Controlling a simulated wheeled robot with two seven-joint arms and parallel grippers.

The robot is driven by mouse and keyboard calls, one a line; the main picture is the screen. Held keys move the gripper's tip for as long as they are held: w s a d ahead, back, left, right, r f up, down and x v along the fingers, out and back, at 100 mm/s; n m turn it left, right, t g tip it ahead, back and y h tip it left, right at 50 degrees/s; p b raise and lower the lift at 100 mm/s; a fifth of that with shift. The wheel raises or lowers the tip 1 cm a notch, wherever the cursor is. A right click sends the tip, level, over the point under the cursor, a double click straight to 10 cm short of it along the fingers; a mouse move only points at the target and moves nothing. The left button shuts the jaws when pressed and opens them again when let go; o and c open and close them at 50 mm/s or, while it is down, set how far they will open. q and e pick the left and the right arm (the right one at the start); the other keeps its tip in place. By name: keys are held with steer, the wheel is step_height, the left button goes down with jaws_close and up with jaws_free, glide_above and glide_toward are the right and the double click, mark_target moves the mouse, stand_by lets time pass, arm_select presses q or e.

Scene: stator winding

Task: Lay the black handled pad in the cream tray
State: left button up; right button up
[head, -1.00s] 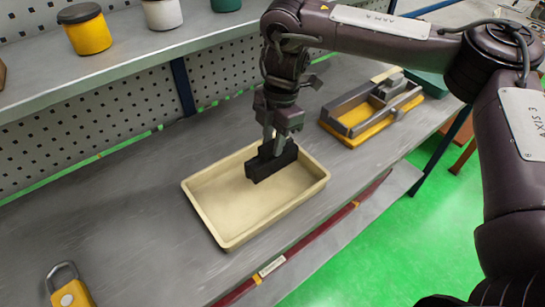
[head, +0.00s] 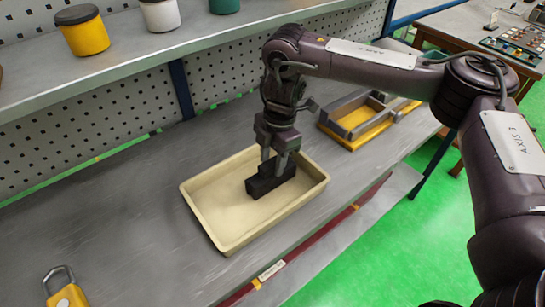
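The black handled pad (head: 270,183) lies in the right part of the cream tray (head: 217,238), seemingly on its floor. My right gripper (head: 273,163) is directly above the pad, pointing down. Its two fingers stand apart, with their tips close to the top of the pad around the handle area. The handle is mostly hidden by the fingers, so I cannot tell whether they touch it. My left gripper is not in view.
The tray stands on a grey metal shelf (head: 130,215). A yellow padlock-like object (head: 66,293) lies at the lower left. Several pots, one yellow (head: 84,35), stand on the upper shelf.

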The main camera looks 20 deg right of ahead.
steer(key=shift+o, duration=0.5)
steer(key=shift+r, duration=0.1)
steer(key=shift+r, duration=0.3)
step_height(320, 180, up, 11)
steer(key=d+p, duration=0.1)
steer(key=shift+w+d+r, duration=0.2)
steer(key=shift+w+d, duration=0.15)
